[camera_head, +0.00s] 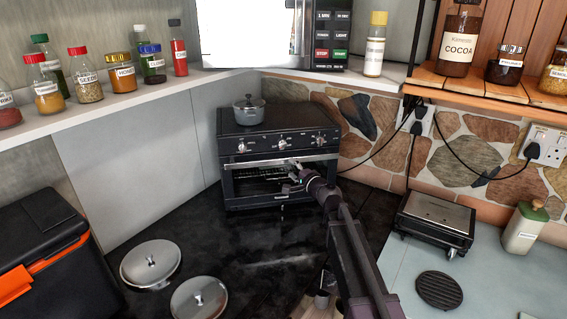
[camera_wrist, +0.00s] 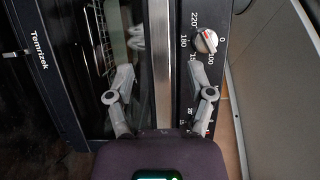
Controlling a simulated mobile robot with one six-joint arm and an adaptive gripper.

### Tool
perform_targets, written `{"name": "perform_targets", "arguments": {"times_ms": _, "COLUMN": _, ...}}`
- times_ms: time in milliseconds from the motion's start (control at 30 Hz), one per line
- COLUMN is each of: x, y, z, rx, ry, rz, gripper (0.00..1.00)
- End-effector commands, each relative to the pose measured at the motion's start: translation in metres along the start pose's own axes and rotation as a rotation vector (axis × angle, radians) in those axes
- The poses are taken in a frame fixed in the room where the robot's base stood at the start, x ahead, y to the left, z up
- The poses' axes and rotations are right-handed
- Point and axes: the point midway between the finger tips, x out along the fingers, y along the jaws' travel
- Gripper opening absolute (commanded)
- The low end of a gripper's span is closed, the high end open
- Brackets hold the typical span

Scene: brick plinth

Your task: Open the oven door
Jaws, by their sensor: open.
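The black toaster oven (camera_head: 240,125) stands in the corner of the dark counter. Its glass door (camera_head: 243,189) looks shut, with a silver handle bar (camera_head: 252,163) along the upper edge. My gripper (camera_head: 296,177) is in front of the right part of the door. In the wrist view the oven appears turned on its side, and the handle (camera_wrist: 162,50) runs between the two fingers of my open gripper (camera_wrist: 165,85). One finger is over the door glass (camera_wrist: 125,45), the other over the control panel by a knob (camera_wrist: 206,41). Contact with the handle cannot be told.
A small lidded pot (camera_head: 249,112) stands on the oven. Two round lids (camera_head: 150,262) lie on the counter at left, near a black and orange box (camera_head: 45,250). A small grill (camera_head: 435,218) is at right. The counter before the oven is mostly clear.

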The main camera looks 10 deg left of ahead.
Motion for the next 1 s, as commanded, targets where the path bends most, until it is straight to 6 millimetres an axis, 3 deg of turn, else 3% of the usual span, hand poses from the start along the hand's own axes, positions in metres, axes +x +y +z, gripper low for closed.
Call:
{"name": "perform_targets", "arguments": {"times_ms": 100, "x": 0.022, "y": 0.000, "z": -0.001, "rx": 0.000, "ry": -0.002, "rz": 0.000, "gripper": 0.69}}
{"name": "perform_targets", "arguments": {"times_ms": 400, "x": 0.054, "y": 0.000, "z": 0.000, "rx": 0.000, "ry": -0.001, "rz": 0.000, "gripper": 0.69}}
{"name": "perform_targets", "arguments": {"times_ms": 867, "x": 0.061, "y": 0.000, "z": 0.001, "rx": 0.000, "ry": -0.001, "rz": 0.000, "gripper": 0.69}}
{"name": "perform_targets", "arguments": {"times_ms": 900, "x": 0.061, "y": 0.000, "z": 0.001, "rx": 0.000, "ry": -0.001, "rz": 0.000, "gripper": 0.63}}
{"name": "perform_targets", "arguments": {"times_ms": 1000, "x": 0.061, "y": 0.000, "z": 0.001, "rx": 0.000, "ry": -0.001, "rz": 0.000, "gripper": 0.33}}
